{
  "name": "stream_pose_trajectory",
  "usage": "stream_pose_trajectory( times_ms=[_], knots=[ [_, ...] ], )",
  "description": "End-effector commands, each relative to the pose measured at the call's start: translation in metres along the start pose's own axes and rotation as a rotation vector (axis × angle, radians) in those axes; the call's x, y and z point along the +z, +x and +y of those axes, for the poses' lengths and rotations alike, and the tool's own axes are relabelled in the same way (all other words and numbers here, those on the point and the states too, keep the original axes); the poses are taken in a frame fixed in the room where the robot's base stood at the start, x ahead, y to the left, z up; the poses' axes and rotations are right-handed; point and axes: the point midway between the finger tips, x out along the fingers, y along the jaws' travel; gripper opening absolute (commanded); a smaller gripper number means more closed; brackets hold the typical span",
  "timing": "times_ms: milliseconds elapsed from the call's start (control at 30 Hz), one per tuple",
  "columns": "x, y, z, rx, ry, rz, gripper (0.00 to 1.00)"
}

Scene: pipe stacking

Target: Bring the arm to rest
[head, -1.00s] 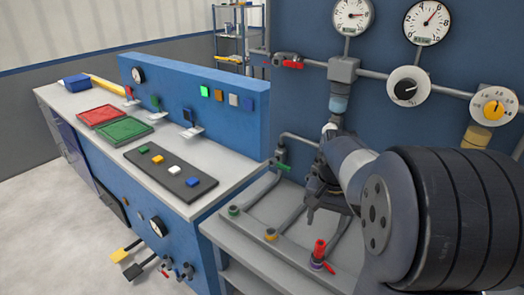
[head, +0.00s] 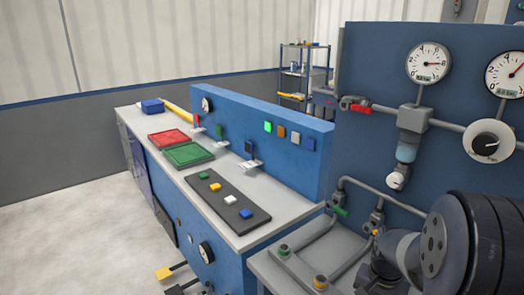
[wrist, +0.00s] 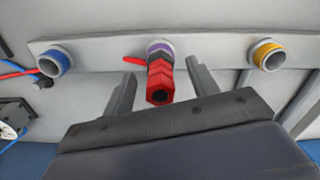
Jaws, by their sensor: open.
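My gripper (wrist: 160,70) is open in the wrist view, with one finger on each side of a red stacked piece (wrist: 160,80). The fingers stand apart from the piece, with gaps on both sides. In the head view my arm (head: 445,245) is at the bottom right. The gripper's fingertips and the red piece are outside that view.
A blue-ringed pipe mouth (wrist: 55,61) and a yellow-ringed one (wrist: 267,56) flank the red piece. In the head view, a bench holds a red tray (head: 170,138), a green tray (head: 189,154) and a dark button strip (head: 228,199). A gauge panel (head: 380,75) stands behind my arm.

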Motion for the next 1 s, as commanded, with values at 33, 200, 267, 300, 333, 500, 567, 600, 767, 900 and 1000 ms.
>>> stream_pose_trajectory(
  times_ms=[33,200,267,300,333,500,567,600,767,900,1000],
  knots=[
    [-0.001,-0.007,0.000,-0.002,0.000,0.005,0.56],
    [-0.001,-0.010,0.000,-0.001,0.000,0.004,0.56],
    [-0.001,-0.009,0.000,-0.001,0.000,0.004,0.56],
    [-0.001,-0.009,0.000,-0.001,0.000,0.004,0.56],
    [-0.001,-0.009,0.000,-0.001,0.000,0.004,0.56],
    [-0.001,-0.008,0.000,-0.001,0.000,0.004,0.56],
    [-0.001,-0.005,0.000,-0.001,0.000,0.003,0.56],
    [-0.001,-0.003,0.000,-0.001,0.000,0.003,0.56],
    [-0.002,-0.019,-0.001,-0.003,0.000,0.009,0.56],
    [-0.002,-0.048,-0.001,-0.003,0.000,0.010,0.56],
    [-0.002,-0.068,-0.001,-0.003,0.000,0.009,0.56]
  ],
)
